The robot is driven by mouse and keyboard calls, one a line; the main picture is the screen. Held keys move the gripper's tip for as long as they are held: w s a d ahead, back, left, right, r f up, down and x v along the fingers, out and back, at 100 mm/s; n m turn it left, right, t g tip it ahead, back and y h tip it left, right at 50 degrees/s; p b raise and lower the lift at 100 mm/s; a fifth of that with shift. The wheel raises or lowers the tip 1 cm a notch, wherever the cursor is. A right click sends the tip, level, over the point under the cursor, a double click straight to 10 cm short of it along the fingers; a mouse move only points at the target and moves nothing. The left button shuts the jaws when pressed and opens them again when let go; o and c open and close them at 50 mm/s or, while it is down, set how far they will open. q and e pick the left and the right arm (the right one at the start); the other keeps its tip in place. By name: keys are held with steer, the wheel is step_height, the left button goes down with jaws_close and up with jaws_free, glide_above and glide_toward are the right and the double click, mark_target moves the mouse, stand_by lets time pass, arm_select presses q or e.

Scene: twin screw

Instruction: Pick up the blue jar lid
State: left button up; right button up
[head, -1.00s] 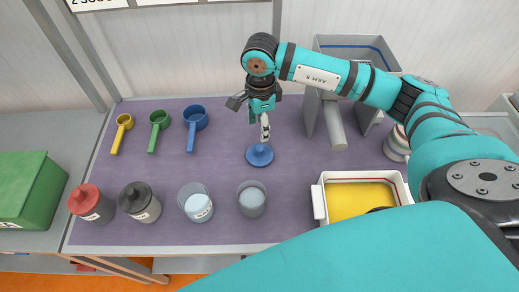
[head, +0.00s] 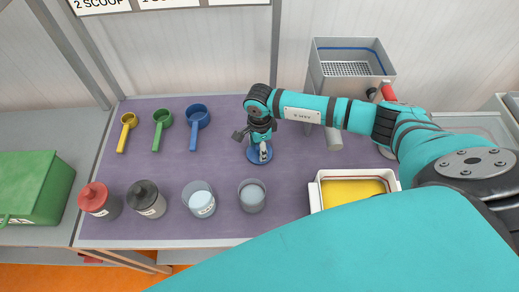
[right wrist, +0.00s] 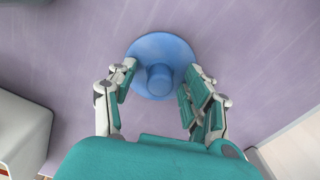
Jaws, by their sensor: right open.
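The blue jar lid (head: 254,154) lies flat on the purple mat, partly hidden under my right gripper (head: 262,152) in the head view. In the right wrist view the lid (right wrist: 160,52) is a round disc with a raised knob (right wrist: 160,79). My right gripper (right wrist: 155,92) is open, its fingers to either side of the knob and apart from it. The fingertips overlap the lid's near edges in that view. My left gripper is not in view.
Yellow, green and blue scoops (head: 196,120) lie at the back left. A white tray with a yellow bottom (head: 316,197) and a grey hopper (head: 352,60) are to the right.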

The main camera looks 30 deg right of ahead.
steer(key=shift+c, duration=0.4)
steer(key=c, duration=0.9)
steer(key=shift+r, duration=0.1)
steer(key=shift+c, duration=0.2)
